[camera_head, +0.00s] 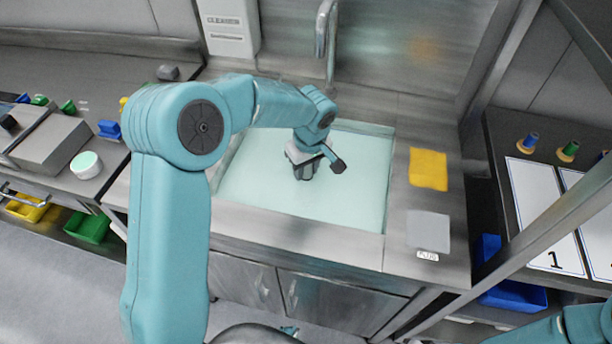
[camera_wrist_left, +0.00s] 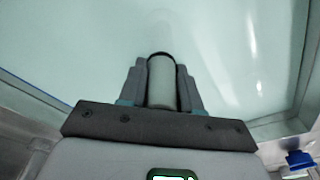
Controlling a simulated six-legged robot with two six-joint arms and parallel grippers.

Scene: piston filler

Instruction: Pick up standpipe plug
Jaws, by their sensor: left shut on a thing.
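My left gripper (camera_head: 305,167) reaches down over the sink basin (camera_head: 245,190), which looks filled with pale turquoise water. In the left wrist view, the gripper's two dark fingers (camera_wrist_left: 161,88) are shut on a grey cylinder with a dark rim, the standpipe plug (camera_wrist_left: 161,80). The plug sits between the fingers. Its lower end is hidden, so I cannot tell whether it touches the basin floor. In the head view the gripper mostly hides the plug. My right gripper is out of view; only part of that arm shows at the lower right.
A faucet (camera_head: 324,42) rises behind the basin. A yellow cloth (camera_head: 428,169) and a grey pad (camera_head: 428,230) with a label (camera_head: 428,255) reading "PLUG" lie on the counter right of the basin. A slanted metal post (camera_head: 560,222) stands further right.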

